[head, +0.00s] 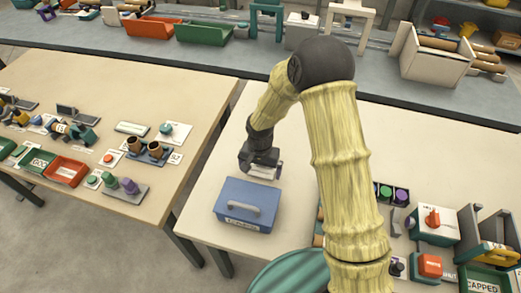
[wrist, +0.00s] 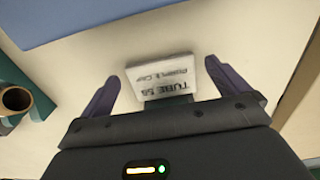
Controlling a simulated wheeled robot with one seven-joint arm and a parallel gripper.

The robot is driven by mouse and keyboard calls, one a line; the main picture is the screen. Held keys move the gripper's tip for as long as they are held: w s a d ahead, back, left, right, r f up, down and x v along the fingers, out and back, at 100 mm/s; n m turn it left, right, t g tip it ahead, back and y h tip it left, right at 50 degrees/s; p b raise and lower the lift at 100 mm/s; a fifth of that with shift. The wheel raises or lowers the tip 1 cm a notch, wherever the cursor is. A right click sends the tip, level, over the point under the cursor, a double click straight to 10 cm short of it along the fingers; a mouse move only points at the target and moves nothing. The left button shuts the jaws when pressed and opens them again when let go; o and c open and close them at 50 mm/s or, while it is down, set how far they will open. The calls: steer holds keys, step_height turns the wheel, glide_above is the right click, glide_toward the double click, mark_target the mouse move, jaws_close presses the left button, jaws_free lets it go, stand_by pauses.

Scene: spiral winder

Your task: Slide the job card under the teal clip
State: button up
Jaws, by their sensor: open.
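A white card (wrist: 162,72) with dark print reading roughly "TUBE 58 PURPLE CAP" shows in the wrist view, between the fingertips of my gripper (wrist: 162,80). It looks like the job card. A dark grey piece lies at its near edge. The purple fingers are spread, with gaps on both sides of the card. In the head view my gripper (head: 262,168) is low over the right table, just behind the blue box. A small pale patch of the card shows there. I cannot identify the teal clip with certainty; a teal part (wrist: 22,85) shows at the left of the wrist view.
The blue box (head: 246,205) with a grey handle stands close to my gripper. The right table (head: 205,220) has its left edge near. My arm hides part of its middle. Tubes, trays and caps crowd the left table (head: 190,90). A brown tube (wrist: 15,99) stands by the teal part.

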mark_target(261, 174)
step_height(261, 174, up, 16)
steer(key=shift+r+b, duration=0.2)
steer(key=shift+b, duration=0.15)
steer(key=shift+d, duration=0.1)
stand_by(0.4)
steer(key=s+d+r+n+t+p, duration=0.1)
steer(key=s+d, duration=0.6)
steer(key=d, duration=0.2)
steer(key=s+d+r+n+t+p, duration=0.1)
steer(key=s+d+r, duration=0.1)
steer(key=s+d, duration=0.4)
steer(key=d, duration=0.4)
steer(key=shift+s+r+t, duration=0.15)
steer(key=shift+s+t, duration=0.15)
steer(key=shift+s, duration=0.1)
